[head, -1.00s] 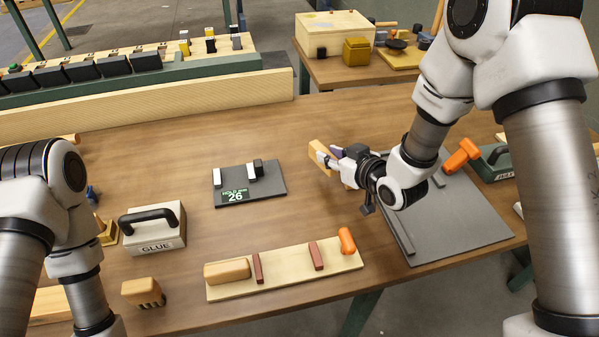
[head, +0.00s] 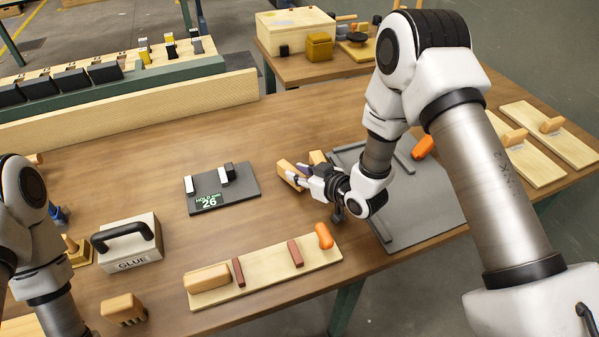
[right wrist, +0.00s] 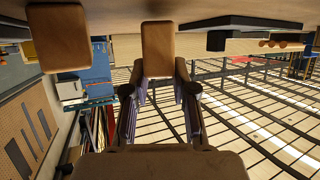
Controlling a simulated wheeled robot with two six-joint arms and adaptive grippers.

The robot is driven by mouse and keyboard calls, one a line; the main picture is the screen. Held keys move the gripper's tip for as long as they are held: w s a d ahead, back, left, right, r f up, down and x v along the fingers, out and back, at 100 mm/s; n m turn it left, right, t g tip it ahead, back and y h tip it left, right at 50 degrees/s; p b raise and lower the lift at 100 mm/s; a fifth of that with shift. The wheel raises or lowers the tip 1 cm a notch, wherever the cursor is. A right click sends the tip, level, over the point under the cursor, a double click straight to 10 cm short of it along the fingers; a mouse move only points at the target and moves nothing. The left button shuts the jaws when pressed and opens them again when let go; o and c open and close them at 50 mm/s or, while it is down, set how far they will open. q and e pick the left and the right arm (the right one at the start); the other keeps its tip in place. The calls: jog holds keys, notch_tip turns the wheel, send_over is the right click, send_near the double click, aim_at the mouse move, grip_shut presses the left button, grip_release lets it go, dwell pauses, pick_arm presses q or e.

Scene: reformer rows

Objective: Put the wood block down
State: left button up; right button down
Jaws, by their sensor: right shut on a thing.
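My right gripper (head: 298,174) is shut on a tan wood block (head: 290,176) over the middle right of the table. In the right wrist view, the wood block (right wrist: 158,50) sits between the two fingers (right wrist: 158,88), against the table surface at the top of the picture; I cannot tell whether it touches. A second tan block (head: 317,157) shows just behind the gripper, partly hidden. It also shows in the right wrist view (right wrist: 57,37), apart from the held one. My left arm is at the left edge, its gripper out of view.
A dark board marked 26 (head: 240,198) lies left of the held block. A pale board (head: 265,272) with several pieces lies in front. A grey mat (head: 430,215) is to the right. A glue box (head: 130,245) stands at left. Bare table lies between these.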

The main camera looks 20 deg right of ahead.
jog(key=shift+f, duration=0.4)
jog(key=shift+s+f+b, duration=0.1)
jog(key=shift+b, duration=0.25)
